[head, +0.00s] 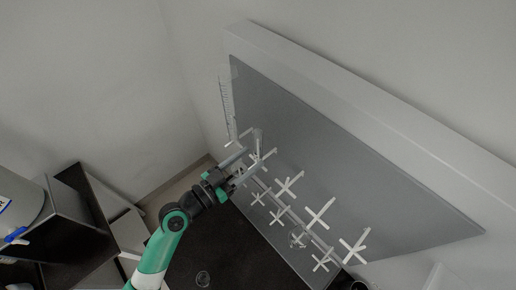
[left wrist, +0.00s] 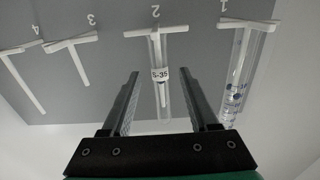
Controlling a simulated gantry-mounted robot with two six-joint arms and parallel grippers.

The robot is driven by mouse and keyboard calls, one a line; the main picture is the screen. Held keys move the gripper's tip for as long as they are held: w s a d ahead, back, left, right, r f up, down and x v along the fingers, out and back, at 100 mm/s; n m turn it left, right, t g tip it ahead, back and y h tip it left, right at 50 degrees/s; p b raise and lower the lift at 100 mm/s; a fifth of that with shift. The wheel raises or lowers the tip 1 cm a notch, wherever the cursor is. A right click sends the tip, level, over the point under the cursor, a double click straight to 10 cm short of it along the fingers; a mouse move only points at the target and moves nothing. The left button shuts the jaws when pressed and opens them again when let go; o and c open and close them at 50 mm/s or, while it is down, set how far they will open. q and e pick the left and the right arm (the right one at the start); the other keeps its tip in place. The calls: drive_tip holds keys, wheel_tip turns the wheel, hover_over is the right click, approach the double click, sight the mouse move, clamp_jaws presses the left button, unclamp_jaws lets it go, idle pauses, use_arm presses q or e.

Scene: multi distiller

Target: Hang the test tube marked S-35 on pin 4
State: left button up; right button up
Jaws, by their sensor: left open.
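The test tube marked S-35 (left wrist: 160,76) is clear glass with a white label. It hangs at pin 2 (left wrist: 155,31) of the grey board in the left wrist view. My left gripper (left wrist: 162,90) is open, with one finger on each side of the tube in that picture; I see no contact. Pin 4 (left wrist: 26,80) is a bare white T-shaped pin at the far left of that view. In the head view my left gripper (head: 252,166) is at the left part of the board's pins. My right gripper is not in view.
A clear graduated vessel with blue marks (left wrist: 238,75) hangs at pin 1, close to the right finger. Pin 3 (left wrist: 71,46) is bare. The grey board (head: 340,150) carries several white pins. A grey machine (head: 25,212) stands left.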

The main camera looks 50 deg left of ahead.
sight(259, 129)
use_arm(q)
drive_tip(key=shift+w, duration=2.1)
clamp_jaws()
wheel_tip(259, 129, up, 6)
drive_tip(key=p, duration=0.4)
drive_tip(key=shift+p, duration=0.35)
drive_tip(key=shift+r, duration=3.55)
drive_tip(key=shift+d, duration=0.1)
